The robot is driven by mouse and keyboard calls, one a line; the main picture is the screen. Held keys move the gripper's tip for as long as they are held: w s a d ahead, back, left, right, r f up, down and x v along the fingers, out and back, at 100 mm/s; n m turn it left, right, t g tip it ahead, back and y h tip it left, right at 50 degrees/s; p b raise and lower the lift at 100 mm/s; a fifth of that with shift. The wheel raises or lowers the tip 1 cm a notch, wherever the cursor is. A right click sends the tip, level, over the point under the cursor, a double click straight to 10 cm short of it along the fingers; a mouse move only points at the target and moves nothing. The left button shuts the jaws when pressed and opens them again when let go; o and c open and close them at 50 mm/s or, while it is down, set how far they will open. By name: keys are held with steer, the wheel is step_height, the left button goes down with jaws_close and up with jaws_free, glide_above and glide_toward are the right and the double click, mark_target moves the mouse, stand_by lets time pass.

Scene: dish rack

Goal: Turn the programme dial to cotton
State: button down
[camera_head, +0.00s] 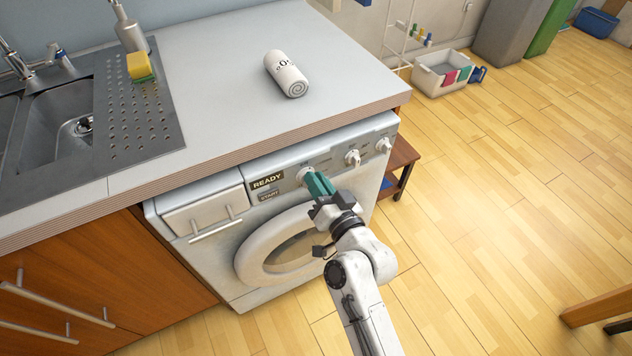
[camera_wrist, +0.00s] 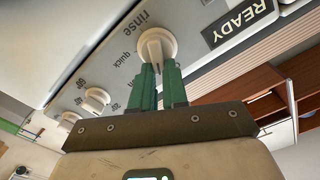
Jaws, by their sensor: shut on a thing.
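The washing machine (camera_head: 222,262) stands under the counter, with its dials along the top of the front panel. The programme dial (camera_wrist: 155,42) is a round white knob with a raised grip bar. It also shows at the panel's left part in the head view (camera_head: 303,173), partly hidden by my fingers. My gripper (camera_wrist: 160,72) has its green fingers shut on the dial's grip bar. The words "rinse" and "quick" are printed beside the dial in the wrist view. Other labels are hidden or too small, so I cannot tell where the dial points.
Two smaller knobs (camera_head: 353,157) (camera_head: 383,145) sit right of the dial. A READY display (camera_head: 267,181) and a START button (camera_head: 269,195) are left of it. A rolled towel (camera_head: 286,74) lies on the counter (camera_head: 215,60).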

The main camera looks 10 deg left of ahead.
steer(key=m, duration=0.5)
steer(key=shift+w+d+f+m, duration=0.2)
steer(key=shift+d+f+m, duration=0.1)
steer(key=shift+f+m, duration=0.1)
stand_by(0.4)
steer(key=c, duration=1.1)
jaws_free()
steer(key=shift+c, duration=0.2)
steer(key=shift+s+d, duration=0.1)
steer(key=b+v, duration=0.1)
steer(key=v, duration=0.9)
steer(key=shift+s+d, duration=0.2)
steer(key=shift+s, duration=0.05)
